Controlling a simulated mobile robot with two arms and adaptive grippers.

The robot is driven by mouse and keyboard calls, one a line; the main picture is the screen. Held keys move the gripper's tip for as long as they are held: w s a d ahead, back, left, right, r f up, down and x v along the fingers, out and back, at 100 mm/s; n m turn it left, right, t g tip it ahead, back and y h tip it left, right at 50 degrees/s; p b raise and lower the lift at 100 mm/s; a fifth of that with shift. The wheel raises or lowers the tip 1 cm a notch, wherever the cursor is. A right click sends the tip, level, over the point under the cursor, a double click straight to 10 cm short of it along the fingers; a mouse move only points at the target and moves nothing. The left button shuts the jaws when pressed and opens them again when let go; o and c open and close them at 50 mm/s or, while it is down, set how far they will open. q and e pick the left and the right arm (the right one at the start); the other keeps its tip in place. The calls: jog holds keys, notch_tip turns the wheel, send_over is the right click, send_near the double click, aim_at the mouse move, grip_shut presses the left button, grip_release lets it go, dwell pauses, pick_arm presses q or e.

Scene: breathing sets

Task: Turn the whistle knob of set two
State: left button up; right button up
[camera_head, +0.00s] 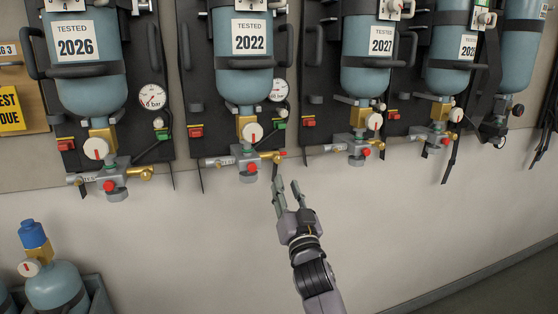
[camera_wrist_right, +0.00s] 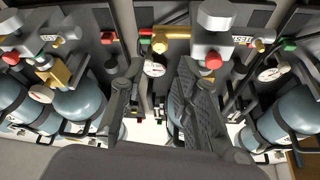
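Several blue breathing sets hang on dark backplates on the wall. Their number tags are cut off or too small to read surely, so I cannot tell which is set two. The set marked 2022 (camera_head: 244,85) hangs up and left of my right gripper (camera_head: 287,182). Below its cylinder are a white-faced knob (camera_head: 252,132) and a grey valve block with a red button (camera_head: 252,168) and brass end. I cannot tell which part is the whistle knob. My right gripper is open and empty, below and right of this block. Its spread fingers also show in the wrist view (camera_wrist_right: 160,66). My left gripper is out of view.
Sets marked 2026 (camera_head: 76,50) and 2027 (camera_head: 381,45) hang on either side. Gauges, straps and hoses stick out below the cylinders. A loose cylinder (camera_head: 55,285) stands in a crate at lower left. The wall around my right gripper is bare.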

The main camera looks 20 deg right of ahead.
aim_at(278, 161)
jog(key=p+x, duration=0.1)
jog(key=x, duration=0.8)
jog(key=shift+w, duration=0.4)
grip_shut()
